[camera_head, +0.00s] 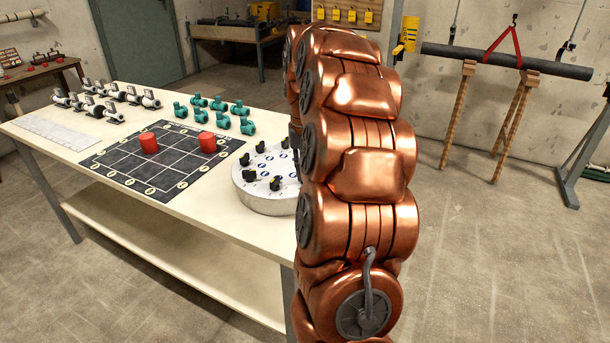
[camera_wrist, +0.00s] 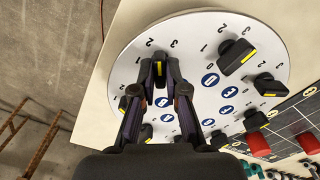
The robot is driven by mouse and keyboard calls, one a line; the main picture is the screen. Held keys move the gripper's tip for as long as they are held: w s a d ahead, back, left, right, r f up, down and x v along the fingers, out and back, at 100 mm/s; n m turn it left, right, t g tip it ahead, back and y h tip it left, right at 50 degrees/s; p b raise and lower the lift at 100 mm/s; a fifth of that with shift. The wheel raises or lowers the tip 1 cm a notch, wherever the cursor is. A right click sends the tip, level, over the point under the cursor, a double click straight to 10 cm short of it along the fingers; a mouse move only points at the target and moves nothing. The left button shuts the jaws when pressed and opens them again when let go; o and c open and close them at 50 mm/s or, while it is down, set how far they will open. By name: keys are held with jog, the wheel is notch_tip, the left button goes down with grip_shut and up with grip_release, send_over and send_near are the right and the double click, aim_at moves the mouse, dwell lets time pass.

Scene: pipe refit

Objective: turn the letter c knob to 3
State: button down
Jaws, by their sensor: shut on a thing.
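A round white dial panel (camera_wrist: 190,28) carries several black knobs with yellow marks, printed numbers and blue letter discs. In the wrist view my gripper (camera_wrist: 160,72) is over the panel's upper-left part. Its fingers are closed on either side of a black knob (camera_wrist: 159,67), whose yellow mark shows between the tips. A 2 and a 3 are printed above this knob. A blue disc (camera_wrist: 162,101) lies just below it; its letter is too small to read surely.
Another knob (camera_wrist: 236,57) stands to the right of my gripper, and others sit lower on the panel. A dark grid mat (camera_head: 128,167) with red cylinders (camera_head: 148,142) lies beside the panel on the table (camera_head: 205,232). Teal fittings (camera_head: 219,104) stand behind.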

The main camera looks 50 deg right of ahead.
jog(key=m+b, duration=0.1)
jog(key=m, duration=0.2)
jog(key=shift+m, duration=0.3)
jog(key=shift+w+r+m+b, duration=0.1)
jog(key=shift+m+b, duration=0.3)
jog(key=shift+m, duration=1.3)
jog(key=c, duration=1.2)
grip_release()
jog(key=shift+r, duration=3.7)
